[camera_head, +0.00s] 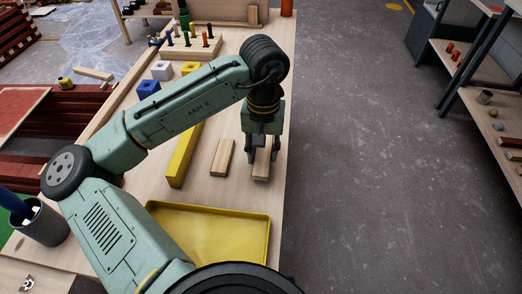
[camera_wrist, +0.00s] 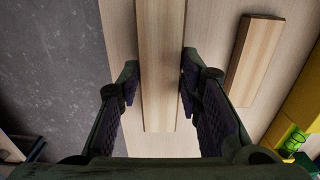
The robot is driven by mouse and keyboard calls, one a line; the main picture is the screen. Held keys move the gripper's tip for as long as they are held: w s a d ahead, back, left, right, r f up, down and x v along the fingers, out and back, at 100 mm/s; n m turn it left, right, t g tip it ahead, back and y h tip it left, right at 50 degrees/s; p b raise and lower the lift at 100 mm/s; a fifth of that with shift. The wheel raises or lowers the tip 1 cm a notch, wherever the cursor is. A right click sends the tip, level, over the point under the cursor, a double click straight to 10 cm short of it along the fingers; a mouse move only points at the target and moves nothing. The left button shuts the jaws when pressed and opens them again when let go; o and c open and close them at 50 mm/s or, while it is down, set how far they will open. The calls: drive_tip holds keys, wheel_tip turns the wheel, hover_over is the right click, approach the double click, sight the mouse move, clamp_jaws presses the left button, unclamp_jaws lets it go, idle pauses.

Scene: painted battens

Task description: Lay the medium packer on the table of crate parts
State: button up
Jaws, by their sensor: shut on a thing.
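My gripper (camera_head: 262,157) is shut on a plain pale wooden packer (camera_head: 261,170) over the right side of the long wooden table (camera_head: 205,185). In the wrist view the packer (camera_wrist: 160,50) runs lengthwise between the two dark finger pads, one on each side. It is at or just above the tabletop; I cannot tell whether it touches. A second wooden packer (camera_head: 222,157) lies flat on the table just left of my gripper, apart from it. It also shows in the wrist view (camera_wrist: 254,58), to the right of the held one.
A long yellow batten (camera_head: 184,160) lies left of the packers. A yellow tray (camera_head: 260,228) sits nearer me. Blue (camera_head: 148,87), white (camera_head: 162,70) and yellow blocks and a peg rack (camera_head: 192,48) stand farther back. The table's right edge is close to my gripper, with grey floor beyond.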

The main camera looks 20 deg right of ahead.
sight(263, 154)
drive_tip(key=shift+f, duration=0.9)
drive_tip(key=shift+f, duration=0.15)
drive_tip(key=o, duration=1.2)
drive_tip(key=shift+c, duration=0.2)
wheel_tip(263, 154, up, 12)
drive_tip(key=b, duration=0.1)
drive_tip(key=shift+r, duration=0.2)
